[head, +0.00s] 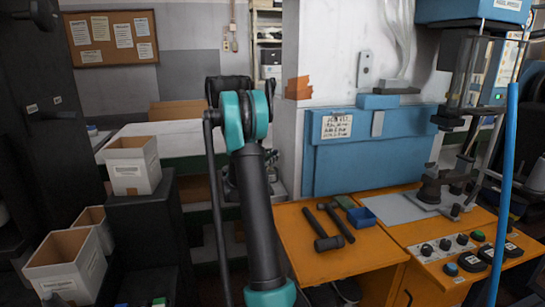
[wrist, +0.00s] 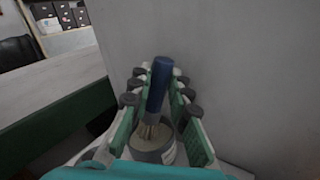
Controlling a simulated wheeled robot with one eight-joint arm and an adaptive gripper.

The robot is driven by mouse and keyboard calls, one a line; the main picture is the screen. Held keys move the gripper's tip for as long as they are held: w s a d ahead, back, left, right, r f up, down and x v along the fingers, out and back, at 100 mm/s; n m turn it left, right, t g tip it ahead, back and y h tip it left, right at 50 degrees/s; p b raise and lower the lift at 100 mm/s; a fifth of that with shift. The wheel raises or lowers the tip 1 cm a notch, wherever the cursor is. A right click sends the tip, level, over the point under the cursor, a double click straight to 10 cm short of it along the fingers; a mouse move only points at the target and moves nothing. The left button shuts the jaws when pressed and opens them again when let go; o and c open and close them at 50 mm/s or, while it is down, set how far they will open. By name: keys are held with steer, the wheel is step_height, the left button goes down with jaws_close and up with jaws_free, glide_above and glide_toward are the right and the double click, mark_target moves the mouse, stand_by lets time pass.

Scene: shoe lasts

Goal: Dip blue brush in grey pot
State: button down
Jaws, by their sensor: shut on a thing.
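In the wrist view, the blue brush (wrist: 159,82) stands between the green-padded fingers of my gripper (wrist: 162,86), which is shut on it. Its handle is up, leaning slightly, with the pale bristles (wrist: 149,131) at the lower end. The grey pot (wrist: 154,156) is below, between the fingers in the picture, with pale contents. The bristles overlap the pot's opening; I cannot tell whether they touch the contents.
A pale wall face (wrist: 235,70) stands close beyond the gripper. A bench top (wrist: 50,90) lies to the left in the wrist view. In the head view, an orange bench (head: 300,255) with hammers (head: 328,242) and a blue tray (head: 362,217) stands right of my arm.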

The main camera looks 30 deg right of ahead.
steer(key=shift+f, duration=0.45)
stand_by(1.2)
steer(key=shift+r, duration=0.1)
steer(key=shift+r, duration=3.4)
steer(key=shift+f, duration=3.5)
steer(key=shift+r, duration=0.1)
